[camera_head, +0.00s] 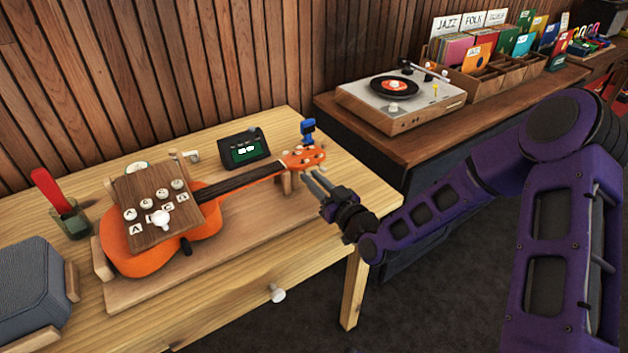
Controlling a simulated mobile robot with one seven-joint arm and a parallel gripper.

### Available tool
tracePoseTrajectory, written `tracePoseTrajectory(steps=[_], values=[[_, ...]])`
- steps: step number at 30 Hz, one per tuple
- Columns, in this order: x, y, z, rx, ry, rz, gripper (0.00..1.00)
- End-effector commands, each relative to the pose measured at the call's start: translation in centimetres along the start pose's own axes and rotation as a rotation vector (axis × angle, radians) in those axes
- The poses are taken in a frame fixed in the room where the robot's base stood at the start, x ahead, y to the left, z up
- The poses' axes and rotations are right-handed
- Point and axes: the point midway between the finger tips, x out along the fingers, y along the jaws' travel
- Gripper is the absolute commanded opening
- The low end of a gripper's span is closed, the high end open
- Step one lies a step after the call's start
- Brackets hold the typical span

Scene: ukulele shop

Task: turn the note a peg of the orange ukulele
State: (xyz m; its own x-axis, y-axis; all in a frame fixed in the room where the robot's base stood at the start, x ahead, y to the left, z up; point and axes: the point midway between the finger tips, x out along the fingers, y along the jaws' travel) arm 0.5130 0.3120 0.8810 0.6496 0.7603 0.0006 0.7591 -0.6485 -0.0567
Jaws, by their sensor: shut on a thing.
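The orange ukulele (208,222) lies on a wooden cradle (130,293) on the light wood table. Its neck points right, and its orange headstock (299,158) has small pale pegs along its edges. My gripper (312,176) reaches in from the right, its fingers at the near edge of the headstock. It is shut on a small peg there, mostly hidden by the fingers. Which note this peg belongs to cannot be told. A blue clip-on device (308,127) stands at the headstock's far side. A dark tuner with a lit green screen (246,150) stands behind the neck.
A wooden board with lettered knobs (158,196) sits over the ukulele's body. A turntable (398,96) and record crates (505,75) stand on the cabinet behind my arm.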

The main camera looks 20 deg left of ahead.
Motion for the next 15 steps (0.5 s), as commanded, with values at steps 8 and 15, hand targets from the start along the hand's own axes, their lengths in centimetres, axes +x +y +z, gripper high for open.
tracePoseTrajectory(steps=[8, 15], values=[[-0.04, 0.09, 0.2, 0.176, -0.001, 0.001, 0.0], [-0.04, 0.11, 0.18, 0.333, -0.002, 0.001, 0.0]])
